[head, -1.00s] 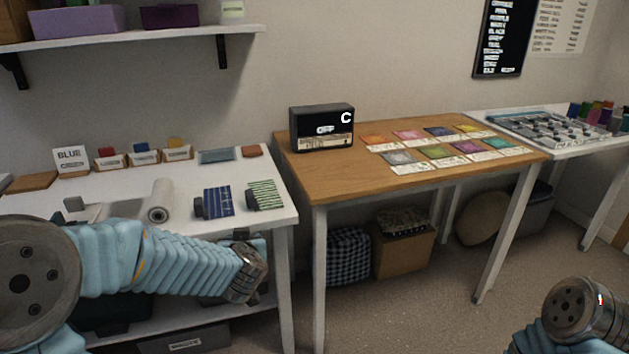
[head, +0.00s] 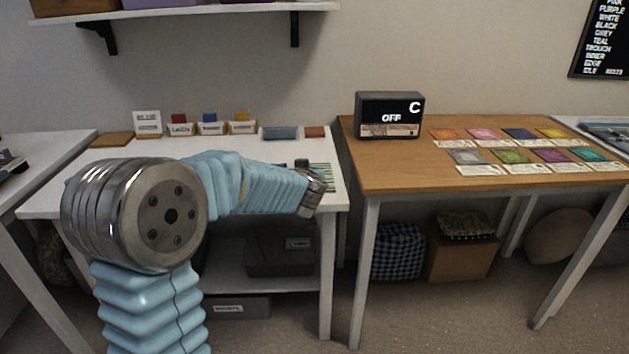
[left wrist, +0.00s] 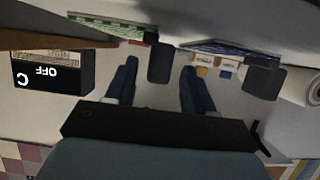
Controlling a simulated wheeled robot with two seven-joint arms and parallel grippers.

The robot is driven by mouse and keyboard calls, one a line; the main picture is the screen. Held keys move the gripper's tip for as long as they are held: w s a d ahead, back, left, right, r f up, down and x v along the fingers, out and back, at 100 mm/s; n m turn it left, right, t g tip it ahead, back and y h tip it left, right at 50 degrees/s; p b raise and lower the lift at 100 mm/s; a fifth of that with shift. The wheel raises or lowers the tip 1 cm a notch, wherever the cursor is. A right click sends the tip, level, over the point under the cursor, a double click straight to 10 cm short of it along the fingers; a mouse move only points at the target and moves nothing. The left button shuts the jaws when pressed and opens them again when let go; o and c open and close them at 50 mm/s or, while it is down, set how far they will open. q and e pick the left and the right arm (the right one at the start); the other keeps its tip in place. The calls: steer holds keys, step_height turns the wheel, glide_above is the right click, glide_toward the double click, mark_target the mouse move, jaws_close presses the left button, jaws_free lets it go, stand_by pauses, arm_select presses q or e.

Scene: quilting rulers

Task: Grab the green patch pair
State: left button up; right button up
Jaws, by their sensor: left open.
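The green striped patch pair (head: 326,172) lies near the right end of the white table, partly hidden behind my left wrist. In the left wrist view, which is upside down, its striped edge (left wrist: 112,27) shows at the top, with a dark block (left wrist: 160,62) beside it. My left gripper (left wrist: 159,68) is open; the block appears between its fingertips, and I see no contact. In the head view my arm hides the fingers. A blue patterned patch (left wrist: 225,47) with its own dark block (left wrist: 264,80) lies beside the green one. My right gripper is out of view.
A black box marked OFF (head: 390,115) stands on the wooden table (head: 400,165) to the right, with several coloured patches and cards. Small card holders (head: 210,128) line the back of the white table (head: 60,190). A white roll (left wrist: 308,88) is near the blue patch.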

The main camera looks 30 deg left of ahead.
mark_target(328, 176)
arm_select(q)
steer(key=x, duration=0.4)
steer(key=shift+d+b, duration=0.15)
steer(key=shift+b, duration=0.15)
steer(key=shift+c, duration=0.3)
steer(key=shift+r, duration=0.1)
jaws_close()
